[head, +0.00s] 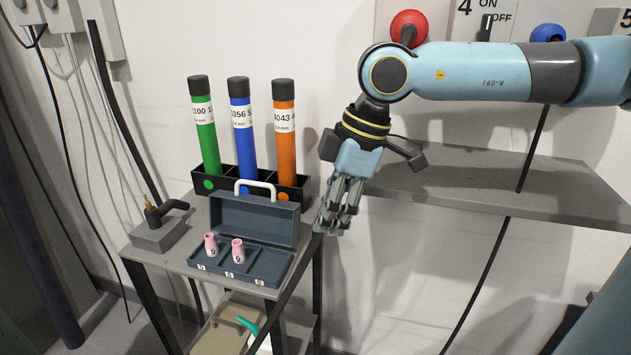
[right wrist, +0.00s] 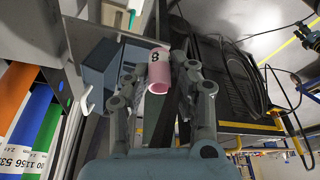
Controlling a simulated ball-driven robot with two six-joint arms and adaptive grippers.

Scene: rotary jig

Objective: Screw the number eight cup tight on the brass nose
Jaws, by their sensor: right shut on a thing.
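The pink number eight cup (right wrist: 158,72) is between the fingers of my right gripper (right wrist: 160,85), and the 8 shows in the right wrist view. In the head view my right gripper (head: 338,222) hangs right of the small table, its fingers closed and hiding the cup. The brass nose (head: 151,208) points up from a dark torch (head: 168,212) on a grey block (head: 160,235) at the table's left end, well apart from the gripper. Two other pink cups (head: 211,246) (head: 238,251) stand in the open dark blue case (head: 272,275). My left gripper is not in view.
The case's right compartment is empty, and its raised lid (head: 250,220) has a white handle. A black rack (head: 290,185) with green, blue and orange tubes stands behind it. A grey shelf (head: 480,185) runs along the wall beneath my right arm. A tan tray (head: 222,330) sits on the lower shelf.

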